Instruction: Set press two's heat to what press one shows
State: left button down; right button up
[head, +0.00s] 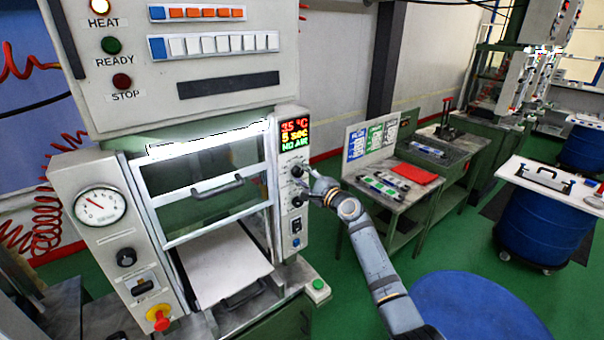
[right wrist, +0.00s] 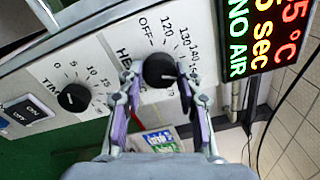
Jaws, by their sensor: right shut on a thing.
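The near press (head: 215,195) has a display (head: 295,135) with lit lines that read 35 °C, 5 sec and NO AIR. Part of that display (right wrist: 262,45) shows in the right wrist view. My right gripper (head: 303,178) is at the press's control column. In the right wrist view its fingers (right wrist: 160,84) are closed around the black heat knob (right wrist: 160,68). The scale round the knob shows OFF, 120, 130 and 140; I cannot tell where its pointer stands. My left gripper is not in view.
A time knob (right wrist: 74,97) sits beside the heat knob. A gauge (head: 100,206) and a red stop button (head: 158,318) are on the left column. A side table (head: 398,200) with a red folder stands to the right. Another press (head: 512,85) is farther back.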

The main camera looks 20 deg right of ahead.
jog(key=shift+f, duration=0.15)
jog(key=o, duration=1.2)
jog(key=shift+c, duration=0.2)
jog(key=shift+s+d, duration=0.1)
jog(key=shift+s, duration=0.15)
jog(key=v, duration=1.1)
jog(key=shift+s, duration=0.25)
jog(key=shift+d, duration=0.1)
